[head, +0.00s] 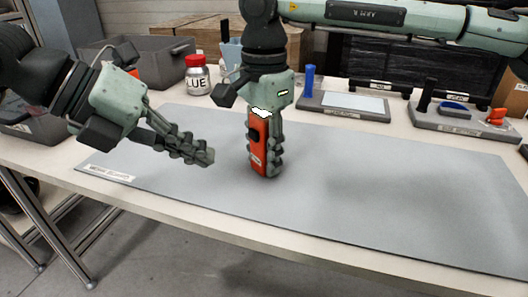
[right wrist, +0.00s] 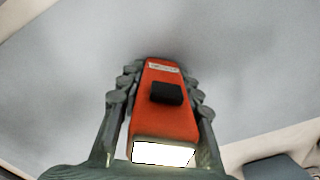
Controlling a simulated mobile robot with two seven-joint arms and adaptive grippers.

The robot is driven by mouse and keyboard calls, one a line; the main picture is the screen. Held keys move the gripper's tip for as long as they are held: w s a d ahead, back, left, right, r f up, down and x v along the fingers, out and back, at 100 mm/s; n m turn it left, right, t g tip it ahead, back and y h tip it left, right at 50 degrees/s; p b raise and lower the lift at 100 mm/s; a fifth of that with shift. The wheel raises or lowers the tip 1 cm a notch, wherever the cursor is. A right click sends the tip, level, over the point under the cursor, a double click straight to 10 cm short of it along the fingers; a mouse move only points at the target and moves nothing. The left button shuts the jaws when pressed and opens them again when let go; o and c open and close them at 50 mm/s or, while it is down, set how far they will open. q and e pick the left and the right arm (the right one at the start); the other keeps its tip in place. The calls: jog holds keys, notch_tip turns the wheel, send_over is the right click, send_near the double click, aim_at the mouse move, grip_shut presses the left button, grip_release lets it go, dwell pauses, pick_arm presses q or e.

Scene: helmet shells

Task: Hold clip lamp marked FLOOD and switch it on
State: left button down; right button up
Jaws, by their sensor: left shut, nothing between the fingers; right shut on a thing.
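An orange clip lamp (head: 259,140) stands upright in my right gripper (head: 265,168), over the grey mat near its middle. In the right wrist view the lamp (right wrist: 168,118) lies between the two fingers of my right gripper (right wrist: 160,72), which is shut on it. The lamp has a black switch (right wrist: 167,93) on its front, a small label too small to read, and a bright, glowing white end panel (right wrist: 163,153). My left gripper (head: 207,158) is shut and empty, to the left of the lamp and apart from it, its fingers pointing down right.
The grey mat (head: 400,190) is otherwise clear. Behind it stand a white jar with a red lid (head: 197,78), a grey tray with a blue post (head: 309,80) and another grey tray with small items (head: 455,122). A grey bin (head: 150,55) stands at back left.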

pick_arm(q)
jog(key=shift+s+a, duration=0.1)
pick_arm(e)
jog(key=o, duration=1.3)
notch_tip(320, 180, up, 12)
jog(key=shift+f, duration=0.25)
pick_arm(q)
jog(key=shift+r+p, duration=0.35)
jog(key=shift+r, duration=0.05)
pick_arm(e)
jog(key=shift+r, duration=0.65)
pick_arm(q)
notch_tip(320, 180, up, 5)
jog(key=p, duration=0.5)
jog(key=shift+r, duration=0.15)
pick_arm(e)
notch_tip(320, 180, up, 6)
jog(key=shift+r, duration=0.1)
